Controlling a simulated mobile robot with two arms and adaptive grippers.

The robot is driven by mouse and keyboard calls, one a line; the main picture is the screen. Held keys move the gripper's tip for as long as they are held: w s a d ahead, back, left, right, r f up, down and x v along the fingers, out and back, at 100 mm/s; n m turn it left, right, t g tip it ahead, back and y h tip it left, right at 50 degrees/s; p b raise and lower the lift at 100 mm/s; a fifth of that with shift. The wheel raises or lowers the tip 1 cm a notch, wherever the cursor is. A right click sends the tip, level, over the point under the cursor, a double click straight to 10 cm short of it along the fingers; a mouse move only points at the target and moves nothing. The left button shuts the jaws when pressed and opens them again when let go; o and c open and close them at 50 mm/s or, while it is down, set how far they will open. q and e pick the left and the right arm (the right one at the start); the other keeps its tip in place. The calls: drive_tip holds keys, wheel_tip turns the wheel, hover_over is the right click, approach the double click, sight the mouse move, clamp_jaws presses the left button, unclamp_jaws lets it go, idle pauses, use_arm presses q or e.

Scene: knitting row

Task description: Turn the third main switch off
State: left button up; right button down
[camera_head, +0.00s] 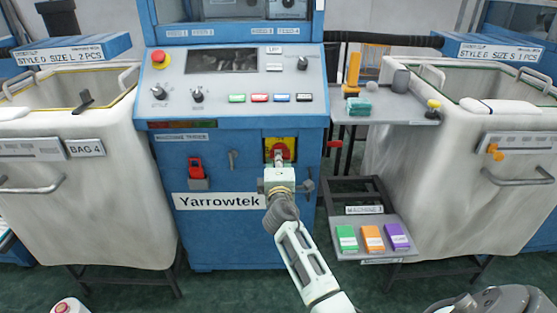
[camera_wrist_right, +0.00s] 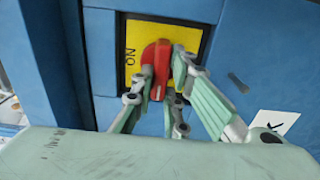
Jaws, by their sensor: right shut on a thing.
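The main switch is a red rotary handle (camera_head: 281,152) on a yellow plate (camera_head: 271,143), low on the blue front of the machine labelled "MACHINE THREE" (camera_head: 182,137). In the right wrist view the red handle (camera_wrist_right: 157,66) stands roughly upright, with "ON" readable on the left of the yellow plate (camera_wrist_right: 134,40). My right gripper (camera_head: 280,165) reaches the switch from below. In the wrist view its fingers (camera_wrist_right: 160,85) are shut on the red handle, one on each side. The fingers hide part of the handle and plate. My left gripper is not in view.
A sloped control panel (camera_head: 238,80) with a red button (camera_head: 158,57) is above the switch. A red lockout piece (camera_head: 196,170) is to its left. White bags (camera_head: 90,190) (camera_head: 425,180) flank the machine. A low shelf (camera_head: 375,235) holds coloured packs at right.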

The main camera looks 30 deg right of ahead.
drive_tip(key=c, duration=1.7)
unclamp_jaws()
drive_tip(key=shift+c, duration=0.2)
drive_tip(key=v, duration=1.2)
